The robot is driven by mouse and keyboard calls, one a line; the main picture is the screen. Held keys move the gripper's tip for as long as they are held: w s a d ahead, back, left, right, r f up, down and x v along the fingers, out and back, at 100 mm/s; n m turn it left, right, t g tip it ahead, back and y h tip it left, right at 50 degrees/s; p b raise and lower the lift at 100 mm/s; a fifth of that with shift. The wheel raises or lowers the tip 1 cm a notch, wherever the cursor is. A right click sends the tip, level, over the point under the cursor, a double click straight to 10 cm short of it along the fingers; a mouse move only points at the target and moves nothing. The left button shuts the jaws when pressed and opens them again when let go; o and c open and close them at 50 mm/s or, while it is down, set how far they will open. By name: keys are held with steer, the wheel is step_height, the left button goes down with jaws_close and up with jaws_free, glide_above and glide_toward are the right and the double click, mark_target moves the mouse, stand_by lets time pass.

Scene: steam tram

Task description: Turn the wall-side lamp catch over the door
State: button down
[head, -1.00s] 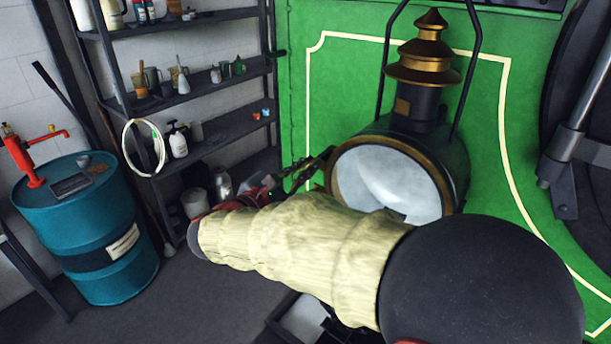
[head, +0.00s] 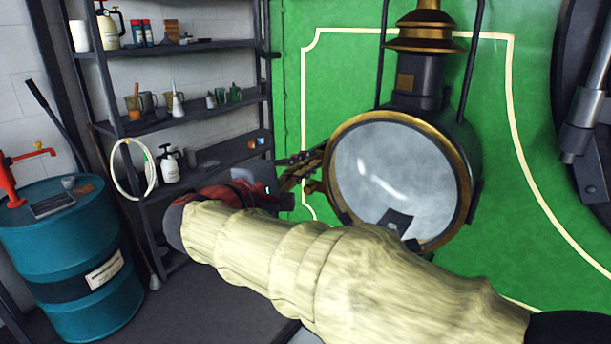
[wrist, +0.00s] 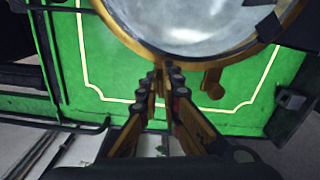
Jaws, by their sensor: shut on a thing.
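A dark lamp (head: 433,105) with a brass-capped chimney hangs in front of a green panel. Its round glass door (head: 392,180) has a brass rim, also seen at the top of the wrist view (wrist: 262,55). My gripper (head: 322,160) reaches in from the left to the rim's wall-side edge. In the wrist view my gripper (wrist: 164,76) is shut, its fingertips at the rim on a small brass catch (wrist: 160,84), mostly hidden between the fingers. Another brass piece (wrist: 212,82) projects from the rim to the right; how the gripped catch is turned is hard to tell.
A dark shelf rack (head: 185,115) with bottles and jugs stands behind my gripper on the left. A blue drum (head: 75,255) with a red pump is at far left. Dark upright handles (head: 470,60) flank the lamp, and dark machinery (head: 588,110) stands at right.

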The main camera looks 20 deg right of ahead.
steer(key=shift+m+b, duration=0.9)
steer(key=shift+b, duration=0.15)
steer(key=shift+r, duration=0.15)
steer(key=c, duration=2)
jaws_free()
steer(key=shift+f, duration=0.2)
steer(key=shift+a, duration=0.15)
steer(key=v, duration=1.2)
